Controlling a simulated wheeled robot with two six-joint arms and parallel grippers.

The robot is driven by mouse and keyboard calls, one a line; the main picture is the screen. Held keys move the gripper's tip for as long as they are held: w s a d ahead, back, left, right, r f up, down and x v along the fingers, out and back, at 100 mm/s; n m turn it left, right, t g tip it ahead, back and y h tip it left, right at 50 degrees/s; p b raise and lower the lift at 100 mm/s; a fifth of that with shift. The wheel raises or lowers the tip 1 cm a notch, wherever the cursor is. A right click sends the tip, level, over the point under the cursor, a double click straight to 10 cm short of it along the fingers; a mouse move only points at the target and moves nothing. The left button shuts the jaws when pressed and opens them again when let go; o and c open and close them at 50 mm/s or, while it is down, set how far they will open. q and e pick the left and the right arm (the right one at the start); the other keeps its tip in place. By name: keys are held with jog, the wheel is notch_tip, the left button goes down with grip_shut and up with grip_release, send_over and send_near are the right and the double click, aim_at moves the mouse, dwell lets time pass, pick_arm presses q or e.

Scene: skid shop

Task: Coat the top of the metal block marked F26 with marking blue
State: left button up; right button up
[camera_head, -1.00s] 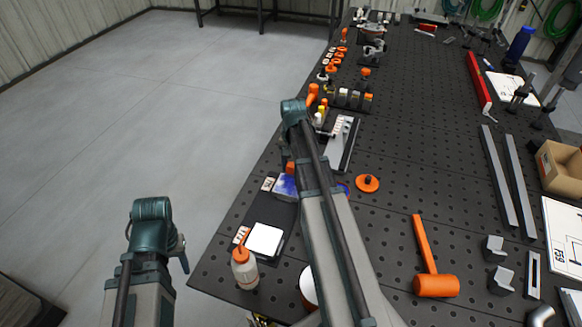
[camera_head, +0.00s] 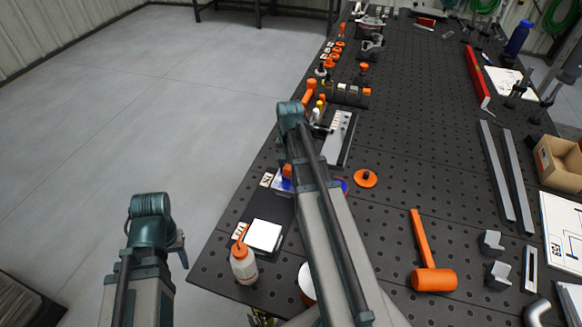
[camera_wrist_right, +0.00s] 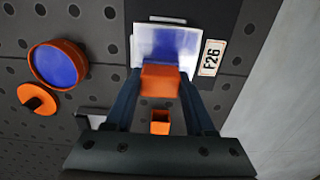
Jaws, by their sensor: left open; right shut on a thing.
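The metal block marked F26 (camera_wrist_right: 142,45) is silver-white, with a blue patch over much of its visible top. Its F26 label (camera_wrist_right: 211,58) lies beside it; both also show in the head view, the block (camera_head: 283,186) partly behind my right arm. My right gripper (camera_wrist_right: 160,88) is shut on an orange-handled tool (camera_wrist_right: 160,78) at the block's near edge. The tool's working end is hidden, so contact is unclear. An open orange-rimmed tin of marking blue (camera_wrist_right: 56,65) stands to the left in the wrist view. My left gripper (camera_head: 180,248) is open and empty, off the bench's left side.
The tin's orange lid (camera_head: 365,178) lies right of my arm. A white-topped block (camera_head: 264,235) and an orange-capped bottle (camera_head: 243,264) stand near the bench's front left. An orange mallet (camera_head: 432,278) lies to the right. The bench middle is mostly clear.

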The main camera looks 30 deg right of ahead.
jog(key=shift+s+a+f, duration=0.1)
jog(key=shift+s+a, duration=0.9)
jog(key=shift+a, duration=0.15)
jog(key=shift+a, duration=0.1)
jog(key=shift+s+a+f, duration=0.1)
jog(key=shift+s+a, duration=1)
jog(key=shift+a, duration=0.05)
jog(key=shift+s+d, duration=0.2)
jog(key=shift+s, duration=0.05)
jog(key=shift+s+d, duration=0.15)
jog(key=shift+d, duration=0.1)
jog(key=shift+w+d+r, duration=0.2)
jog(key=shift+w+d, duration=0.9)
jog(key=shift+d, duration=0.1)
jog(key=shift+w+d+f, duration=0.1)
jog(key=shift+w+d, duration=0.9)
jog(key=shift+d, duration=0.2)
